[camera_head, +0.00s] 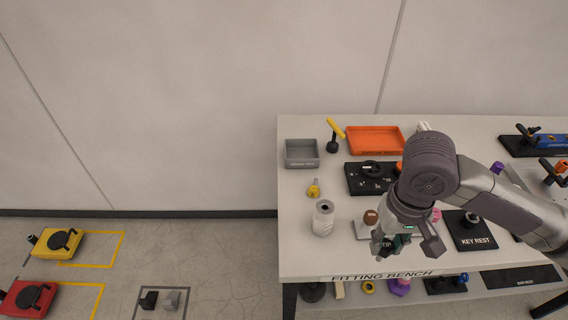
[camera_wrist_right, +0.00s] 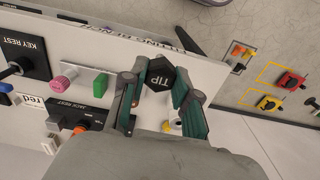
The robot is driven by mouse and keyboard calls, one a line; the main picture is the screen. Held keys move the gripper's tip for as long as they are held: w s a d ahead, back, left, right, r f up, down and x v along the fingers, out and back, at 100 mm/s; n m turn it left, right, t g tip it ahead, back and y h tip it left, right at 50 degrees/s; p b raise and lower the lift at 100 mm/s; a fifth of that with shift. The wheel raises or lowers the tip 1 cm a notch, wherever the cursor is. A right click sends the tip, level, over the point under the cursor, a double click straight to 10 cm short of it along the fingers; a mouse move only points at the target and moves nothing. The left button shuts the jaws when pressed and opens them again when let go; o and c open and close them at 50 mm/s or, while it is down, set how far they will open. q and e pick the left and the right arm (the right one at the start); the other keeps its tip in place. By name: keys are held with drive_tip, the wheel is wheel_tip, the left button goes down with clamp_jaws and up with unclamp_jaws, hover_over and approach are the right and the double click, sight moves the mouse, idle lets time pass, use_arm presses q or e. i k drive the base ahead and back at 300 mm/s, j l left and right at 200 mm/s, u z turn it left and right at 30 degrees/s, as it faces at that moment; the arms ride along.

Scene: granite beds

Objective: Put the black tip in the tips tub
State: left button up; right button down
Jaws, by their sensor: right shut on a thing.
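The black tip (camera_wrist_right: 160,74), a dark hexagonal piece marked TIP, sits between the fingertips of my right gripper (camera_wrist_right: 155,90) in the wrist view. My right gripper is shut on it. In the head view my right gripper (camera_head: 400,243) is low over the front of the fitting bench (camera_head: 300,262), and the tip is mostly hidden by the fingers. A grey tub (camera_head: 301,161) stands at the bench's back left, and an orange tray (camera_head: 375,152) lies to its right. Their small front labels are too blurred to read. My left gripper is not in view.
A white bottle (camera_head: 323,219), a small yellow piece (camera_head: 313,189) and a yellow-handled tool (camera_head: 334,137) stand on the left side. A black board with a dial (camera_head: 371,177) lies at mid-bench. The KEY REST board (camera_head: 479,242) is right of the gripper. A shelf below holds several items.

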sight(301, 157)
drive_tip(key=i+j, duration=0.1)
drive_tip(key=j, duration=0.25)
drive_tip(key=j+z, duration=0.1)
drive_tip(key=j, duration=0.3)
drive_tip(key=i+j, duration=0.15)
drive_tip(key=j, duration=0.25)
drive_tip(key=i+j, duration=0.1)
drive_tip(key=i, duration=0.25)
drive_tip(key=i+j+z, duration=0.1)
drive_tip(key=i, duration=0.25)
